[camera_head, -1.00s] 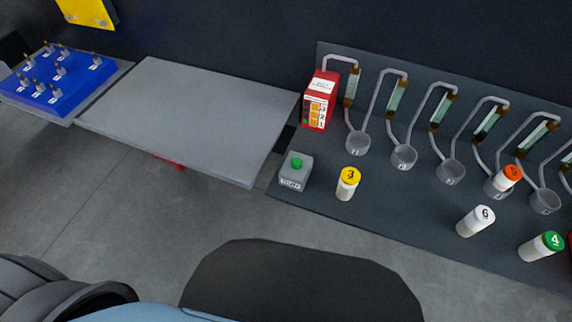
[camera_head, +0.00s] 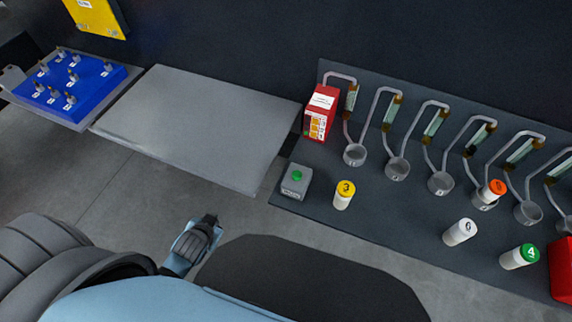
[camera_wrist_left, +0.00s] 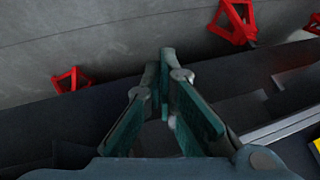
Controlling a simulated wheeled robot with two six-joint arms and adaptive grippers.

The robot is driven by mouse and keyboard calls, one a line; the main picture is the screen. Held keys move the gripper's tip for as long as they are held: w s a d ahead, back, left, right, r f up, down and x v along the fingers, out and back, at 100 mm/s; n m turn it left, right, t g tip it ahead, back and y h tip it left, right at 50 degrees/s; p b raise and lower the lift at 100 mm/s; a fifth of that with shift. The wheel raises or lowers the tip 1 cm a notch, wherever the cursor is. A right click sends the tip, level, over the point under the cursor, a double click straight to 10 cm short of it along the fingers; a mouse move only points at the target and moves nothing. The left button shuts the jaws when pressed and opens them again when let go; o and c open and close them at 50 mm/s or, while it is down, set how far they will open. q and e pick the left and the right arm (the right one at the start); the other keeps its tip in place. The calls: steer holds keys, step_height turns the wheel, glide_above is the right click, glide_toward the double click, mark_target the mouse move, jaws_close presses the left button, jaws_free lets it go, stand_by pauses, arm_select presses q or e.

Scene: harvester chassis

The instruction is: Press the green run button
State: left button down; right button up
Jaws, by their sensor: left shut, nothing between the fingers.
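The green run button (camera_head: 297,176) sits on top of a small grey box (camera_head: 294,186) at the left front corner of the dark panel in the head view. My left gripper (camera_head: 211,220) is low in the head view, left of the button box and apart from it, over the floor side in the picture. Its fingers are shut and empty, with the tips together in the left wrist view (camera_wrist_left: 166,54). The button does not show in the wrist view. My right gripper is in neither view.
A red box (camera_head: 320,113) stands behind the button box. A yellow-capped vial (camera_head: 344,195) stands just right of it. More vials and several round cups with tubes lie further right. A bare grey table (camera_head: 200,125) and a blue rack (camera_head: 72,88) are left.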

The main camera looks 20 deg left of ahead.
arm_select(q)
steer(key=w+d+r+m+t+h+p, duration=0.15)
steer(key=w+r+m+t, duration=0.4)
steer(key=r, duration=0.95)
steer(key=w+r+m+t+h+p, duration=0.15)
steer(key=w+r+t, duration=0.6)
steer(key=r, duration=0.75)
steer(key=s+d+m+g+h, duration=0.1)
steer(key=d+m+g+h, duration=0.75)
steer(key=m+h, duration=0.35)
steer(key=s+f+m+g+y, duration=0.1)
steer(key=s+f+m+g, duration=0.3)
steer(key=s+f+g, duration=0.25)
glide_above(286, 187)
steer(key=s+a, duration=0.1)
steer(key=s, duration=0.2)
step_height(286, 187, down, 4)
steer(key=w+f+b, duration=0.1)
steer(key=w+d+f, duration=0.1)
steer(key=shift+w+f+b, duration=0.2)
steer(key=shift+f+b, duration=0.15)
steer(key=shift+f, duration=0.05)
steer(key=shift+w+f, duration=0.25)
steer(key=shift+w, duration=0.05)
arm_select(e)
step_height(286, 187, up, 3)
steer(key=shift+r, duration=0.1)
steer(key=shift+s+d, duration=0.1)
